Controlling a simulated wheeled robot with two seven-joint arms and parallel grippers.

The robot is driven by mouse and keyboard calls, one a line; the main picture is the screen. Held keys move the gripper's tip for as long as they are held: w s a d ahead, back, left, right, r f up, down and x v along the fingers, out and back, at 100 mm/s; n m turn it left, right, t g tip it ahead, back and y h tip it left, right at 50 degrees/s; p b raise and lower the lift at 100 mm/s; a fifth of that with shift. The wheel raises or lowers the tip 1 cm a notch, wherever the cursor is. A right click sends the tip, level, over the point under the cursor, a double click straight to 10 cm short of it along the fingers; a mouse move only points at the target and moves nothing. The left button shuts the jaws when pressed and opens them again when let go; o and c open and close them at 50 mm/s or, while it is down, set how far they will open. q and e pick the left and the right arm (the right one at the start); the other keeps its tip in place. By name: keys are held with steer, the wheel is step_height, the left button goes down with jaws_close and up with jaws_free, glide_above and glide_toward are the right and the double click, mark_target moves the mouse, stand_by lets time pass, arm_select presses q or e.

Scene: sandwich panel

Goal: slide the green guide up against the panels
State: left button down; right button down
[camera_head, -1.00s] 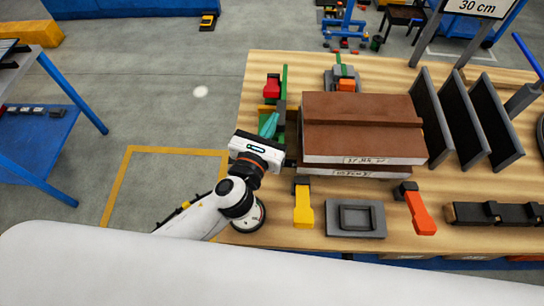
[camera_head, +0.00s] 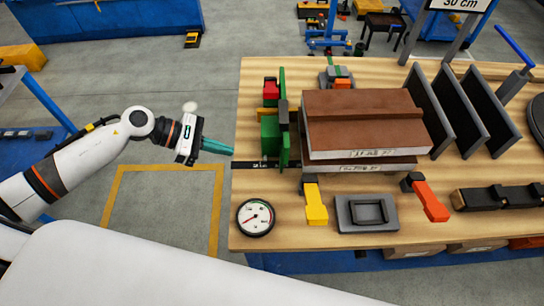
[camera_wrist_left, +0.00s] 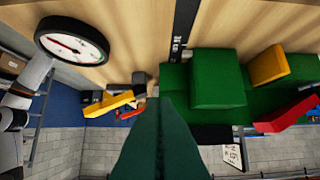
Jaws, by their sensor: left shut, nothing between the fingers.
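The green guide (camera_head: 283,150) is an upright plate with a green block (camera_head: 269,134) on its left side, standing at the left of the bench. The stacked brown panels (camera_head: 365,137) with pale edges lie to its right. A narrow gap seems to show between guide and panels. My left gripper (camera_head: 230,151) has teal fingers, is shut and empty, and points right at the bench's left edge, apart from the guide. In the left wrist view its fingers (camera_wrist_left: 160,115) point toward the green guide (camera_wrist_left: 218,80). My right gripper is out of view.
A dark marked rail (camera_head: 250,164) runs under the guide. A round dial gauge (camera_head: 256,217), a yellow clamp (camera_head: 315,204), a grey tray (camera_head: 346,225) and an orange clamp (camera_head: 434,206) line the front. Dark upright boards (camera_head: 457,108) stand right of the panels. Floor left of the bench is open.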

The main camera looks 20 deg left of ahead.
arm_select(q)
steer(key=p, duration=0.3)
glide_toward(283, 161)
steer(key=d+f, duration=0.1)
steer(key=f, duration=0.1)
steer(key=shift+w+d+f, duration=0.1)
steer(key=shift+d+f, duration=0.2)
steer(key=shift+d, duration=0.05)
steer(key=shift+w+d+p, duration=0.2)
steer(key=shift+d+p, duration=0.25)
steer(key=shift+d, duration=0.15)
steer(key=shift+w+d+p, duration=0.15)
steer(key=shift+d+p, duration=0.3)
steer(key=shift+d, duration=0.15)
steer(key=shift+w+d+f, duration=0.15)
steer(key=shift+w+d, duration=0.05)
steer(key=shift+d, duration=0.4)
